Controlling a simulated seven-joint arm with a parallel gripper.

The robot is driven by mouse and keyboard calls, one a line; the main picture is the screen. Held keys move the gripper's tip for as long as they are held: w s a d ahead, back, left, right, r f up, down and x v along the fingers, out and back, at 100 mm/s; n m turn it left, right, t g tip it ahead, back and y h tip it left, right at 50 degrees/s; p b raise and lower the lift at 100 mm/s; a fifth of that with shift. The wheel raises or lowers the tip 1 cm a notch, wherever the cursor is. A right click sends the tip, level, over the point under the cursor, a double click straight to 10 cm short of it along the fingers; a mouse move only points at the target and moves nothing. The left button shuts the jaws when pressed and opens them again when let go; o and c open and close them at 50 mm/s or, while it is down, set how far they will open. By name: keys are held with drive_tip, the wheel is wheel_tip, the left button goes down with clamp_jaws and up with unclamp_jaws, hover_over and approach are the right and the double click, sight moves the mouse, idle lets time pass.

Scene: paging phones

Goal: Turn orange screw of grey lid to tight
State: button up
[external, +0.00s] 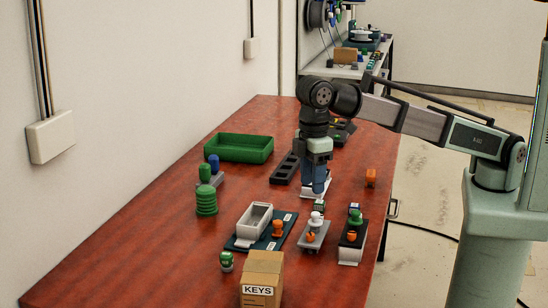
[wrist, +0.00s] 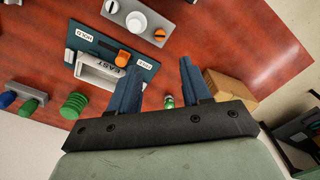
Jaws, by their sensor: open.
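The grey lid (external: 322,228) is a grey plate near the front of the table, with a white knob (external: 315,217) and an orange screw (external: 310,237) on it. In the wrist view the grey lid (wrist: 120,18) lies at the top, with its white knob (wrist: 136,22) and orange screw (wrist: 159,35). How tight the screw is cannot be told. My gripper (external: 319,194) points down, beyond the grey lid and apart from it. In the wrist view its blue fingers (wrist: 160,66) are spread, with nothing between them.
A black plate (external: 352,233) with a green knob and another orange screw stands to the right. A teal board (external: 270,242) with a white box and orange knob (external: 277,228) lies to the left. The KEYS carton (external: 262,275) is in front; a green tray (external: 238,148) is behind.

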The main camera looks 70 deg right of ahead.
sight(310, 234)
drive_tip(key=shift+s+d+f, duration=0.1)
drive_tip(key=shift+s+d, duration=0.05)
wheel_tip(310, 234, down, 14)
drive_tip(key=n, duration=0.6)
idle(0.7)
clamp_jaws()
idle(0.5)
